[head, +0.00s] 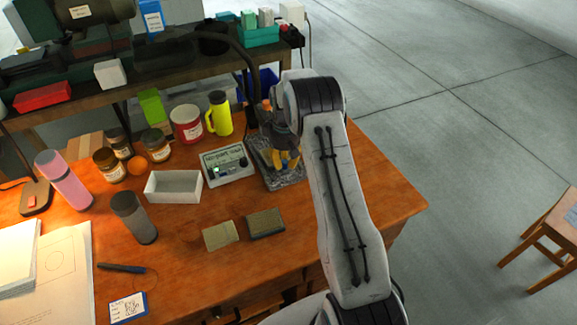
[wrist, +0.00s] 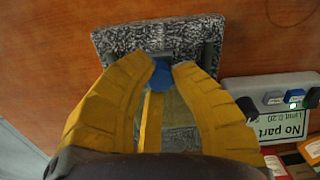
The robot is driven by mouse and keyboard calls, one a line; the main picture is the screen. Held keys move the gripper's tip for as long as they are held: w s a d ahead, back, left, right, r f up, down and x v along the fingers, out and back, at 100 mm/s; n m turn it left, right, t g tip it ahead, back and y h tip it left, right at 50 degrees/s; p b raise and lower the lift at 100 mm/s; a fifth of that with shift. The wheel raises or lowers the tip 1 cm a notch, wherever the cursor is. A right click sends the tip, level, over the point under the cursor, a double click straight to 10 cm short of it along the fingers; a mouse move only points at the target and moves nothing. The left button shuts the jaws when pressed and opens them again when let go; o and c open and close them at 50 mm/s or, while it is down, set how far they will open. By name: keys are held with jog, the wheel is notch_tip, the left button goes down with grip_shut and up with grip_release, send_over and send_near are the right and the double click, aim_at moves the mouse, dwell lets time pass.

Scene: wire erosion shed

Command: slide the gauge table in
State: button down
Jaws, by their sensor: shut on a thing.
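The gauge stands on a speckled grey stone base (head: 288,181) at the right of the orange-brown bench; the base also shows in the wrist view (wrist: 120,42). A small blue knob (wrist: 161,76) sits low over the base, between grey side rails; I take it as part of the gauge table. My gripper (wrist: 162,70) has its yellow fingers shut on the blue knob, one at each side. In the head view my gripper (head: 286,160) is over the base, partly behind my arm. Most of the table's surface is hidden by the fingers.
A gauge readout box (head: 228,164) stands beside the base; in the wrist view its display (wrist: 285,126) reads "No part". The bench right of the base is clear.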

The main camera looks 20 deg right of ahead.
jog(key=shift+w+f, duration=0.1)
jog(key=shift+w, duration=0.6)
jog(key=c, duration=1.1)
grip_release()
jog(key=shift+o, duration=0.2)
notch_tip(320, 180, up, 12)
jog(key=shift+o, duration=0.2)
